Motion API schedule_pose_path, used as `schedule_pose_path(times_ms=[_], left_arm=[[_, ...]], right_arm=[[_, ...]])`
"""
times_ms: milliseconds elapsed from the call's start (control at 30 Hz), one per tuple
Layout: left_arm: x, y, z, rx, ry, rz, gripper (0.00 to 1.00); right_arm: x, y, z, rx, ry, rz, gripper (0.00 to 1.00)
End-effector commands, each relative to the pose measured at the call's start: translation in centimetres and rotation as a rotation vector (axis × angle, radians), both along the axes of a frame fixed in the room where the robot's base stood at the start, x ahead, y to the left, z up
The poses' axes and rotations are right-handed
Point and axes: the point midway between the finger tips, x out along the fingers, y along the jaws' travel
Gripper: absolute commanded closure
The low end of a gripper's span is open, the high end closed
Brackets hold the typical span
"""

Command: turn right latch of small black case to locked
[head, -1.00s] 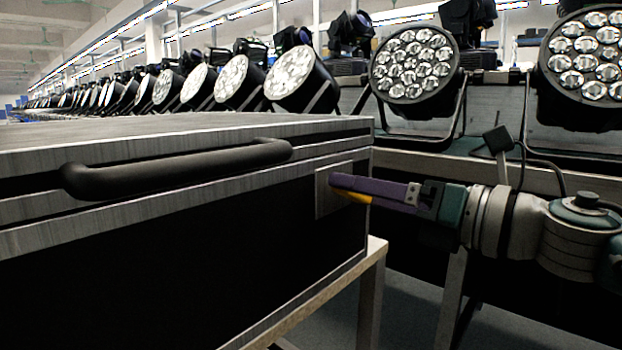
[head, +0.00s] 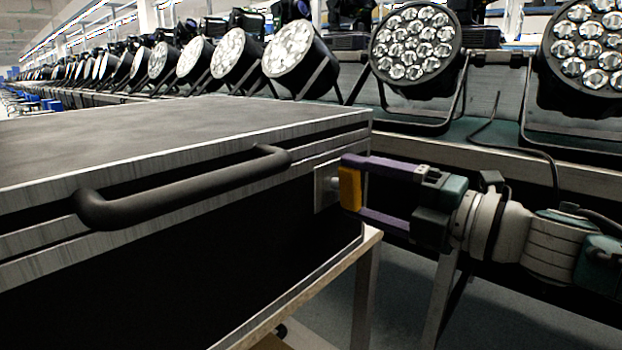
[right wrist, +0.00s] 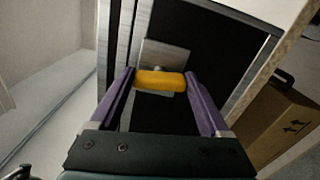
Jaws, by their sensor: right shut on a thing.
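The small black case (head: 130,275) has metal edges and fills the left of the head view, its lid closed. Its right latch is a yellow-orange knob (head: 350,188) on a square metal plate (head: 322,186) near the case's right front corner. My right gripper (head: 352,188) has its two purple fingers on either side of the knob, one above and one below, and is shut on it. In the right wrist view the yellow knob (right wrist: 160,81) spans the space between the purple fingertips, with the metal plate behind it. My left gripper is not in view.
A black handle (head: 185,188) sticks out from the case front, left of the latch. The case stands on a wooden-edged table (head: 362,250). Par lights (head: 415,50) line the bench behind. A cardboard box (right wrist: 270,120) shows in the right wrist view.

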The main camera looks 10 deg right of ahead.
Motion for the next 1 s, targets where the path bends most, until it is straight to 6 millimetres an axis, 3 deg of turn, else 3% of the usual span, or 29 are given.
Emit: schedule_pose_path(times_ms=[400,900,933,1000], left_arm=[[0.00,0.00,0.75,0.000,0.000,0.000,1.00],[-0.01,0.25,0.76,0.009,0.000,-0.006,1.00],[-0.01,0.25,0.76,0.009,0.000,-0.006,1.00],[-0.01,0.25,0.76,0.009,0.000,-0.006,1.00]], right_arm=[[0.01,0.03,0.00,0.131,0.101,0.001,0.76],[0.00,0.03,-0.05,0.146,0.113,0.001,0.76],[0.00,0.03,-0.05,0.146,0.113,0.001,0.19],[0.00,0.03,-0.05,0.146,0.113,0.001,0.11]])
